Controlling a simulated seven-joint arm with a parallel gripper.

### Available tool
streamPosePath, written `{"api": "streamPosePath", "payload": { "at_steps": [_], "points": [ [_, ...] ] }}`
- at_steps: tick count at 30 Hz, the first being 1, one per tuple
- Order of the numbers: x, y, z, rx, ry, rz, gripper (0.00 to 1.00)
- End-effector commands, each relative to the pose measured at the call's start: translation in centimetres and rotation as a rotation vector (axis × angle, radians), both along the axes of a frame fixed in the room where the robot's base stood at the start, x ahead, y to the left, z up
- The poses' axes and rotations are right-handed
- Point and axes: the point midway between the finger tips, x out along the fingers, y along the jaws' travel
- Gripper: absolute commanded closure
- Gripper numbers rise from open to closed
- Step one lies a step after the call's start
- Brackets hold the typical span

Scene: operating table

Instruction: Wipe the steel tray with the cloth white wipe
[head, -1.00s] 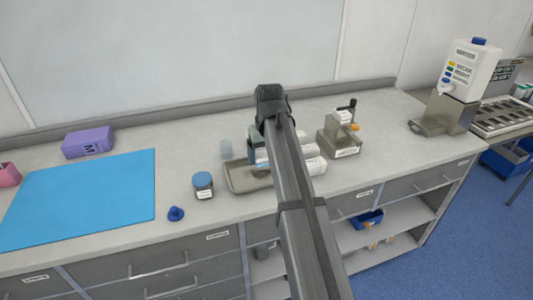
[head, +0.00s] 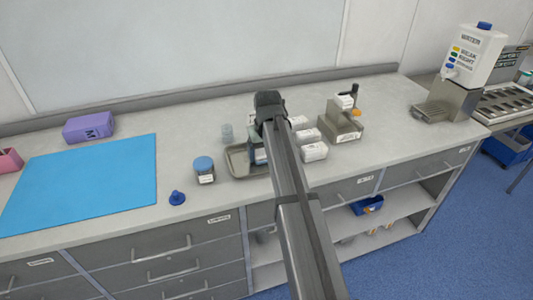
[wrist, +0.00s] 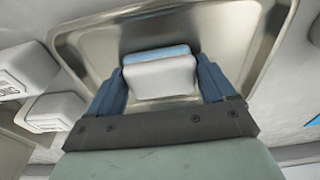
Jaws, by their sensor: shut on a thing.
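The steel tray (head: 236,160) lies on the counter, partly hidden behind my arm in the head view. In the wrist view its bare metal floor (wrist: 235,45) and raised rim surround the fingers. My gripper (wrist: 160,85) has blue fingers on either side of a folded white wipe (wrist: 160,78) and is shut on it. A light blue strip shows along the wipe's far edge. The wipe is over the tray floor; whether it touches the metal I cannot tell. In the head view the wipe is mostly hidden by my arm.
A blue-lidded jar (head: 204,170) stands just left of the tray, with clear cups (head: 227,133) behind it. White boxes (head: 314,151) and a metal device (head: 342,120) stand close on the right. A blue knob-like piece (head: 177,197) lies near the front edge; a blue mat (head: 80,185) lies left.

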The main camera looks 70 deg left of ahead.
Motion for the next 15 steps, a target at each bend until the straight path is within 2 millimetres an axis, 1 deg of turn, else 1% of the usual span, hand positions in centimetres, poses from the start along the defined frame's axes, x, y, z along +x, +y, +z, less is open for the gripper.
{"api": "streamPosePath", "payload": {
  "at_steps": [1,15],
  "points": [
    [0.0,0.7,0.0,0.0,0.0,0.0,0.5],
    [0.0,5.0,0.0,0.0,0.0,0.0,0.5]
  ]
}}
